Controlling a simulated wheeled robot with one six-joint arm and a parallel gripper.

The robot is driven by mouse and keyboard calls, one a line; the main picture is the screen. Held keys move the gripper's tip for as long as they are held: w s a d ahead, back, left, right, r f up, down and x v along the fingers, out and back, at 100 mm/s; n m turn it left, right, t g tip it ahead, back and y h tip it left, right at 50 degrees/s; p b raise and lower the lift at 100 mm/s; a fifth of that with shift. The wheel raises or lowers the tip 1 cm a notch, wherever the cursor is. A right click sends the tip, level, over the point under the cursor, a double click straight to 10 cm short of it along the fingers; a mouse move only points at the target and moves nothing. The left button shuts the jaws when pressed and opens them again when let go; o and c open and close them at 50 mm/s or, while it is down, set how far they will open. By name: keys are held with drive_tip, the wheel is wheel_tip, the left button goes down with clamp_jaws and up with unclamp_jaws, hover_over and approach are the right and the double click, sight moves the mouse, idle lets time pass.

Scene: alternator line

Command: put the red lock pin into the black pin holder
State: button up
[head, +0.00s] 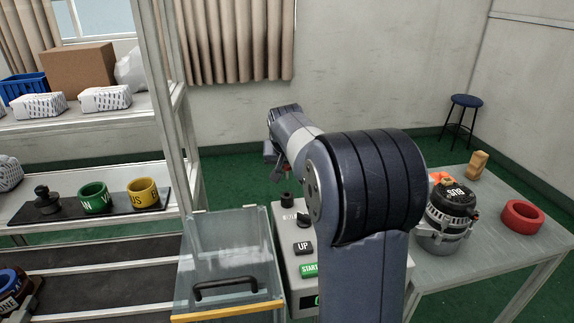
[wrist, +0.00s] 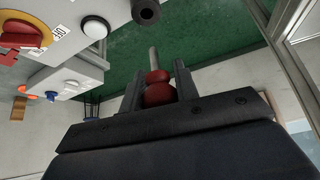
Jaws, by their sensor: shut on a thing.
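The red lock pin (wrist: 158,90) has a rounded red handle and a grey metal shank that points away from my gripper. My gripper (wrist: 157,86) is shut on the red handle, with one finger on each side. In the head view my gripper (head: 272,152) is partly hidden behind my own arm, and only a trace of red shows there. The black pin holder (head: 287,200) is a short black cylinder at the far end of the control box. In the wrist view the holder (wrist: 146,12) shows a round opening, apart from the pin's tip.
The control box (head: 291,262) carries a black knob, an UP button and a green START button. A clear guard (head: 231,260) with a black handle stands left of it. A grey table (head: 480,240) at right holds an alternator (head: 445,222) and a red ring (head: 522,216).

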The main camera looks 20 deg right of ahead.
sight(287, 192)
drive_tip(key=shift+f+b, duration=2.55)
drive_tip(key=shift+f, duration=1.7)
drive_tip(key=shift+s+f, duration=0.15)
drive_tip(key=o, duration=1)
drive_tip(key=shift+r, duration=0.2)
drive_tip(key=shift+o, duration=0.2)
drive_tip(key=v, duration=1)
drive_tip(key=shift+r, duration=0.3)
drive_tip(key=shift+a, duration=0.1)
